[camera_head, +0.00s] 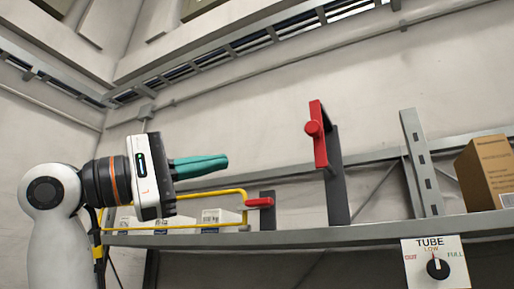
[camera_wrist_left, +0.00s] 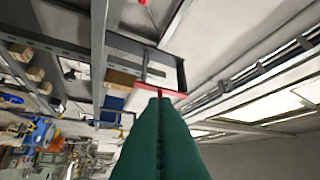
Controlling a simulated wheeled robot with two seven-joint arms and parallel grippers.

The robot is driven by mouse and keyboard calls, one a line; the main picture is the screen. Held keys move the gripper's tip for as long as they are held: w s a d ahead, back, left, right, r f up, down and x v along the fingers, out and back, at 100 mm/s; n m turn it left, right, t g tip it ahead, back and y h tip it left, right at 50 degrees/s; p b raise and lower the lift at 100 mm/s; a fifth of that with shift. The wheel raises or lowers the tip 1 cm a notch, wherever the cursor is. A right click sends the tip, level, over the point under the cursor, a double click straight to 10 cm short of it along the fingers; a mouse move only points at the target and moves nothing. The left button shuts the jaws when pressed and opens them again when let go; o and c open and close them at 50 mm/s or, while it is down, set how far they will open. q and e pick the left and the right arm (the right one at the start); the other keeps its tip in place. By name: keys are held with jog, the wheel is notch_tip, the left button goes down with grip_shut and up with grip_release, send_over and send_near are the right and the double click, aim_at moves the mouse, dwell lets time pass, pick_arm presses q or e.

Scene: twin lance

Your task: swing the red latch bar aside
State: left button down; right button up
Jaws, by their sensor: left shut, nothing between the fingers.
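The red latch bar (camera_head: 320,150) stands nearly upright, slightly tilted, on a dark grey post (camera_head: 338,185) in the head view; a round red knob (camera_head: 312,128) sticks out from its side. My left gripper (camera_head: 227,162) is left of the bar, its teal fingers shut and empty, pointing right toward it. In the picture a clear gap separates the fingertips from the bar. In the left wrist view, the shut fingers (camera_wrist_left: 160,100) point at a red strip (camera_wrist_left: 170,88), probably the bar, in front of a dark grey piece. My right gripper is not in view.
Below my left gripper, a yellow rail (camera_head: 200,194) ends in a small red piece (camera_head: 260,202) beside a short dark post. A grey shelf beam (camera_head: 300,238) runs across. A cardboard box (camera_head: 487,172) and a dial panel (camera_head: 450,275) are at right. Space between gripper and bar looks free.

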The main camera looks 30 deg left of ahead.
aim_at(315, 128)
pick_arm(q)
jog(key=s+d+p+x, duration=0.1)
jog(key=p+x, duration=0.5)
jog(key=x, duration=0.6)
jog(key=shift+s+d+r+p, duration=0.35)
jog(key=shift+s+d+r, duration=0.1)
jog(key=shift+d, duration=0.1)
jog(key=shift+w+f, duration=0.1)
jog(key=shift+w, duration=0.05)
